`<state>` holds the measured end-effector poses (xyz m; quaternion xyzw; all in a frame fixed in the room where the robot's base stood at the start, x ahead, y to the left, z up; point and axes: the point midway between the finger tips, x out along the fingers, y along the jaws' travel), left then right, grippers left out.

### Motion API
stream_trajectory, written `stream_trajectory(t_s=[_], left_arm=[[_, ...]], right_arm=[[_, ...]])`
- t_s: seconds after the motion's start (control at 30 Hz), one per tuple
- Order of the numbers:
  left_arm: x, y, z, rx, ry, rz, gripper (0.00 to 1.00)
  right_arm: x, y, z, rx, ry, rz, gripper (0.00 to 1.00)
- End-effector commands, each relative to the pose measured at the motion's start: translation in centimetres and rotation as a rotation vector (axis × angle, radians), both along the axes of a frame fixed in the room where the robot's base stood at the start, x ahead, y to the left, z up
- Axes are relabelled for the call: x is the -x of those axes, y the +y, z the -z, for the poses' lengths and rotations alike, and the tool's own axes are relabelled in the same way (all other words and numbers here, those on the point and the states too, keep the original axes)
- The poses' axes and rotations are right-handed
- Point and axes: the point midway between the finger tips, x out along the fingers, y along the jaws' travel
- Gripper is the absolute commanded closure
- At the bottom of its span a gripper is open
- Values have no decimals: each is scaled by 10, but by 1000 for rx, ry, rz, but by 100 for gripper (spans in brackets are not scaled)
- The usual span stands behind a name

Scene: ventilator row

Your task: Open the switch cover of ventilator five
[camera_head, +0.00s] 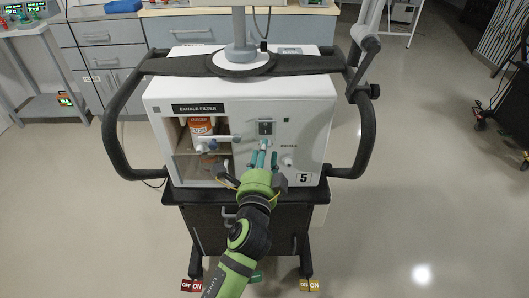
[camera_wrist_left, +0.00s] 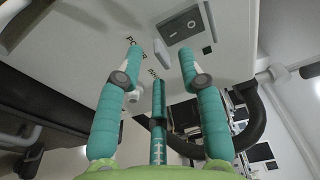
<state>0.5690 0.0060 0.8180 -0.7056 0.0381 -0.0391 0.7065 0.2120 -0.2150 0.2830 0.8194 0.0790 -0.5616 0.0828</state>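Ventilator five (camera_head: 313,125) is a white box on a dark cart, with a black "5" label at its lower right. Its power switch (camera_head: 265,127) is a small dark rocker in a grey frame on the front panel. The switch (camera_wrist_left: 183,25) also shows at the top of the left wrist view. I cannot make out whether a clear cover lies over it. My left gripper (camera_head: 263,157) is just below the switch in the head view, teal fingers pointing at the panel. In the wrist view the left gripper (camera_wrist_left: 160,60) has its fingers spread, with nothing gripped. My right gripper is not in view.
A white inhale port (camera_head: 287,160) is to the right. Black handle bars (camera_head: 366,135) flank the box.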

Motion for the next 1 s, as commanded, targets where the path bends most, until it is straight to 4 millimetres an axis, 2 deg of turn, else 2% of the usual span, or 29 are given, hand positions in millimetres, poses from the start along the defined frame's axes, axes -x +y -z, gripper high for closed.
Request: stream_trajectory(t_s=[0.13,0.4,0.43,0.47,0.5,0.53,0.77,1.0], left_arm=[[-11,-1,0,0,1,0,61],[-13,-1,1,1,2,0,61],[-13,-1,1,1,2,0,69],[-13,-1,1,1,2,0,81],[-12,-1,1,1,2,0,97],[-12,-1,1,1,2,0,100],[-12,-1,0,1,2,0,100],[-11,-1,-4,1,21,0,100]], right_arm=[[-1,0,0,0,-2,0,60],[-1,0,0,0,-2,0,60],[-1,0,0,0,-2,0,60],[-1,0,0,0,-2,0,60],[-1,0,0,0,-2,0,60],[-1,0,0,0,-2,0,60],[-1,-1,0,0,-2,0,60],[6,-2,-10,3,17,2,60]])
